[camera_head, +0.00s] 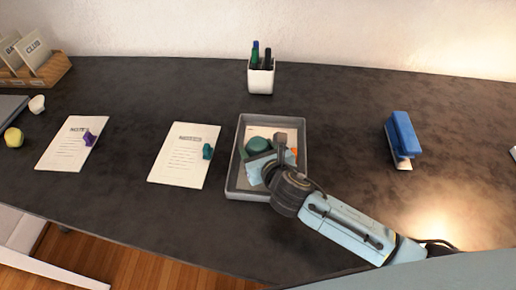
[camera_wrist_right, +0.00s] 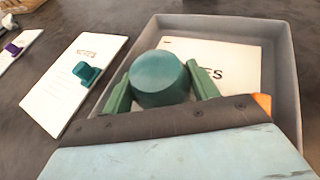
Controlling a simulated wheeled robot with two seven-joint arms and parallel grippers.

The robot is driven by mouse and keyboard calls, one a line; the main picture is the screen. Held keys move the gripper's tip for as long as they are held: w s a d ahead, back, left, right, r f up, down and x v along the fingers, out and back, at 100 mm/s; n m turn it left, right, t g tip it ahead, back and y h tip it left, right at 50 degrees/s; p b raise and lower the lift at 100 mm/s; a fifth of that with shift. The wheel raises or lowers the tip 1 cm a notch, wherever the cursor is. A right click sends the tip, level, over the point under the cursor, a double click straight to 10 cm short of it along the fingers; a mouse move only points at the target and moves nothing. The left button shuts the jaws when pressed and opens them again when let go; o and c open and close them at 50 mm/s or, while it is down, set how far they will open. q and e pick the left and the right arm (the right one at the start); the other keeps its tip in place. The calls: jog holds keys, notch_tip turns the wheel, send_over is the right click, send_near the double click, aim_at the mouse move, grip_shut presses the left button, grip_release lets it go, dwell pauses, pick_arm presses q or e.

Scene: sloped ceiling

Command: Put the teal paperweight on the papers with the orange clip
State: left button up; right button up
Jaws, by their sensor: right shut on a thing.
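The teal paperweight (camera_wrist_right: 160,78) is a round, smooth-topped piece between the green fingers of my right gripper (camera_wrist_right: 162,92), which is shut on it. In the head view the paperweight (camera_head: 257,145) and the right gripper (camera_head: 262,158) are over the grey tray (camera_head: 232,168). The papers with the orange clip (camera_wrist_right: 232,55) lie inside the tray, partly covered by the paperweight and gripper. The orange clip (camera_wrist_right: 263,103) shows only in part beside the gripper. I cannot tell whether the paperweight touches the papers. My left gripper is not in view.
Papers with a teal clip (camera_head: 180,160) lie left of the tray, and papers with a purple clip (camera_head: 68,148) further left. A white pen cup (camera_head: 261,80) stands behind the tray. A blue stapler (camera_head: 402,135) stands to the right. The tray has raised walls.

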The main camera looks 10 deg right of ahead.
jog(key=o, duration=1)
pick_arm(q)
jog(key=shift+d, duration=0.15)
pick_arm(e)
jog(key=p+v, duration=0.2)
jog(key=v, duration=0.9)
jog(key=shift+s+r+p, duration=0.1)
jog(key=shift+p, duration=0.25)
jog(key=shift+s+d+r, duration=0.1)
jog(key=shift+s+r, duration=0.05)
jog(key=shift+s, duration=0.2)
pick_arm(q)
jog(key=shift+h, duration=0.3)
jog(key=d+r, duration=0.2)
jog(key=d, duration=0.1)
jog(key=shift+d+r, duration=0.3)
